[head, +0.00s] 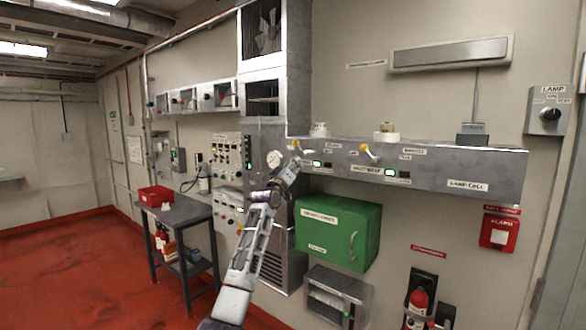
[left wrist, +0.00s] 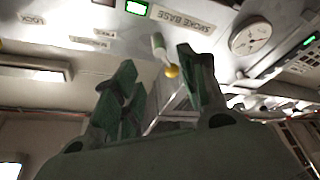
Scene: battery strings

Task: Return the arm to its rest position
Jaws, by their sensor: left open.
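My left arm (head: 250,250) reaches up from the bottom of the head view toward the grey wall panel. Its gripper (head: 291,168) is just below a yellow-knobbed lever (head: 296,145), beside a round gauge (head: 273,158). In the left wrist view the gripper (left wrist: 158,88) is open, its green-padded fingers apart and nothing held. The yellow knob (left wrist: 172,71) appears between the fingers in that picture; I cannot tell whether they touch it. My right gripper is not in view.
A grey table (head: 185,213) with a red bin (head: 154,196) stands left. The red floor (head: 70,270) at far left is clear.

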